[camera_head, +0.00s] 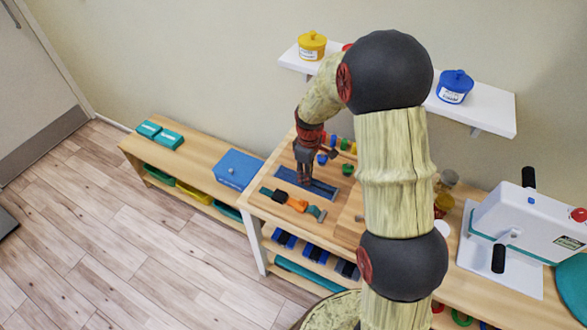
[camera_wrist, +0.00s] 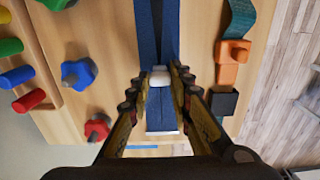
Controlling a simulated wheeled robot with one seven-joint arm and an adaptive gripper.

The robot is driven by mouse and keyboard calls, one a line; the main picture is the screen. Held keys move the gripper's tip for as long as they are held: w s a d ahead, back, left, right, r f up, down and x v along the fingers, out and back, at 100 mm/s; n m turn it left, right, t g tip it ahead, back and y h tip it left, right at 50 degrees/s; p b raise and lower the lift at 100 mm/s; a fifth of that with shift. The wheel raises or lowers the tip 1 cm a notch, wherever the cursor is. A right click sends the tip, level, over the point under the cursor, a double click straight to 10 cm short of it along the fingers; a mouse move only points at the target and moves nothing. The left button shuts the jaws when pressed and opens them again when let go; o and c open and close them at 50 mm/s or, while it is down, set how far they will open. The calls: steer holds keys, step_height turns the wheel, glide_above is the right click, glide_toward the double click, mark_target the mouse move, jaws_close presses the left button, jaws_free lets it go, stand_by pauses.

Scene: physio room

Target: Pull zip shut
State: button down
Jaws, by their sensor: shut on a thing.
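A blue zip strip (camera_head: 320,187) lies on the wooden board on the table. In the wrist view the strip (camera_wrist: 145,28) runs from the top edge down between my fingers, with a dark line along its middle. A small white zip pull (camera_wrist: 160,78) sits on it between my fingertips. My gripper (camera_wrist: 162,72) is shut on the pull. In the head view my gripper (camera_head: 305,180) points down at the strip, and the pull is hidden there. A white band (camera_wrist: 162,132) crosses the strip nearer the wrist.
An orange buckle (camera_wrist: 234,52) on a teal strap lies beside the zip. Coloured knobs and pegs, including a blue knob (camera_wrist: 78,73) and a red knob (camera_wrist: 97,130), stand on the other side. A blue box (camera_head: 238,169) is on the low shelf at left.

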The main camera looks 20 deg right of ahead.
mark_target(330, 192)
steer(key=s+d+p, duration=0.1)
steer(key=s+d, duration=0.4)
steer(key=d, duration=0.1)
steer(key=shift+s+r, duration=0.15)
steer(key=shift+s, duration=0.25)
steer(key=shift+s+d, duration=0.15)
steer(key=shift+s, duration=0.05)
steer(key=c, duration=2.1)
jaws_free()
steer(key=shift+o, duration=1.4)
steer(key=shift+s+d, duration=0.15)
steer(key=shift+d, duration=0.05)
steer(key=shift+o, duration=1)
steer(key=shift+a, duration=0.1)
